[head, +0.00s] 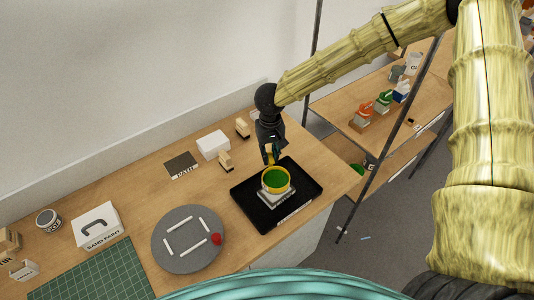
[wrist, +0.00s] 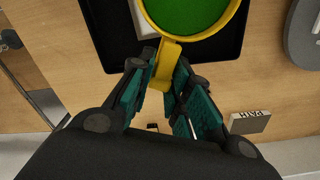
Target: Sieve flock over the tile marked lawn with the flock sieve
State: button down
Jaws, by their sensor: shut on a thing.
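The flock sieve (head: 276,180) is a round yellow-rimmed sieve with green flock inside. My gripper (head: 270,156) is shut on its yellow handle. In the wrist view the sieve (wrist: 196,38) shows at the top, its handle between the teal finger pads of my gripper (wrist: 163,80). The sieve is over a pale grey-white tile (head: 278,200) in the black tray (head: 250,210). The sieve hides most of that tile, and I cannot read a mark on it. Whether the sieve touches the tile is unclear.
A grey turntable (head: 170,254) with white bars and a red knob stands left of the tray. A white block (head: 213,145) and small wooden-handled items (head: 226,161) stand behind. A shelf rack (head: 385,100) is at right.

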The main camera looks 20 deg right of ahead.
jog(key=shift+w+a+r, duration=0.15)
jog(key=shift+a+r, duration=0.45)
jog(key=shift+r, duration=0.2)
jog(key=shift+w+a+r, duration=0.1)
jog(key=shift+a+r, duration=0.5)
jog(key=shift+r, duration=0.15)
